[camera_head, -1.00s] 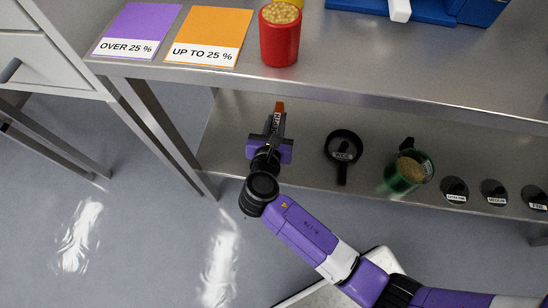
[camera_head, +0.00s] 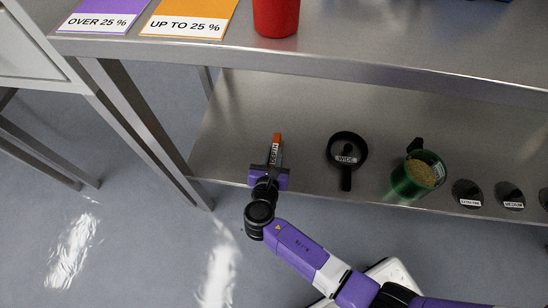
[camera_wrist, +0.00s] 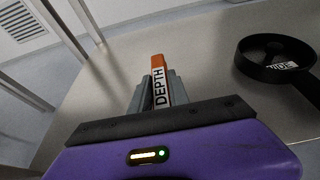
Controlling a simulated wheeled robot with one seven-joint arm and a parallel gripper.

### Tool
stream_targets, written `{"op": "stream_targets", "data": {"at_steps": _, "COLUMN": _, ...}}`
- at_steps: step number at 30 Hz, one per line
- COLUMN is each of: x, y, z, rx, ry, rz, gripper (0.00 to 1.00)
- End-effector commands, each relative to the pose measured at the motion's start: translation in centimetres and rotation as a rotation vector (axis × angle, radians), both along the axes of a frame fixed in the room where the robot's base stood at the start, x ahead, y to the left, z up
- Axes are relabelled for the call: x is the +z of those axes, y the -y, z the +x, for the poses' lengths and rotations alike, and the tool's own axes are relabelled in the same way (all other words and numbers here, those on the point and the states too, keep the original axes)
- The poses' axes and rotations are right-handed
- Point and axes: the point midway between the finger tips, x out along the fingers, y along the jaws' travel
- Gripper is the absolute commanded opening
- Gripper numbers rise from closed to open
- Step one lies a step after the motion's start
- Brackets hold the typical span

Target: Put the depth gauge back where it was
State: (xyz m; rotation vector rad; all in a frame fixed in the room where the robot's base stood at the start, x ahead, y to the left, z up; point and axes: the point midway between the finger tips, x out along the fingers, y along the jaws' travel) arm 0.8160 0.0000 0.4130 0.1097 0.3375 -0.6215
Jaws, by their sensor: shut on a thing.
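The depth gauge (camera_head: 276,150) is a slim bar with an orange end and a white label reading DEPTH. It also shows in the wrist view (camera_wrist: 158,82), pointing away from me. My gripper (camera_head: 273,165) is shut on it, with a grey finger on each side of the bar in the wrist view (camera_wrist: 158,92). They are over the left part of the lower steel shelf (camera_head: 300,105). I cannot tell whether the gauge touches the shelf. The gauge's near end is hidden between the fingers.
Right of the gauge lie a black ring tool labelled WIDE (camera_head: 347,178), a green cup of grain (camera_head: 418,175) and several black labelled discs (camera_head: 467,194). The upper shelf edge (camera_head: 300,68) overhangs behind. A table leg (camera_head: 150,135) stands left. Shelf around the gauge is bare.

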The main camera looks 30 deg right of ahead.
Motion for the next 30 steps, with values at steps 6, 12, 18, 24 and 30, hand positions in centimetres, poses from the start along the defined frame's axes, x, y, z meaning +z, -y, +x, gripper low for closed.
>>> {"op": "stream_targets", "data": {"at_steps": 6, "x": -1.43, "y": -0.02, "z": 0.01, "rx": 0.000, "ry": 0.001, "rz": 0.001, "gripper": 0.00}}
{"op": "stream_targets", "data": {"at_steps": 12, "x": -1.54, "y": 0.00, "z": 0.00, "rx": 0.000, "ry": 0.000, "rz": 0.000, "gripper": 0.00}}
{"op": "stream_targets", "data": {"at_steps": 18, "x": -1.53, "y": 0.02, "z": -0.03, "rx": 0.000, "ry": -0.001, "rz": 0.001, "gripper": 0.43}}
{"op": "stream_targets", "data": {"at_steps": 24, "x": -1.51, "y": 0.01, "z": -0.02, "rx": 0.000, "ry": -0.001, "rz": 0.001, "gripper": 0.43}}
{"op": "stream_targets", "data": {"at_steps": 30, "x": -0.81, "y": -0.70, "z": -0.90, "rx": 0.002, "ry": -0.001, "rz": 0.000, "gripper": 0.43}}
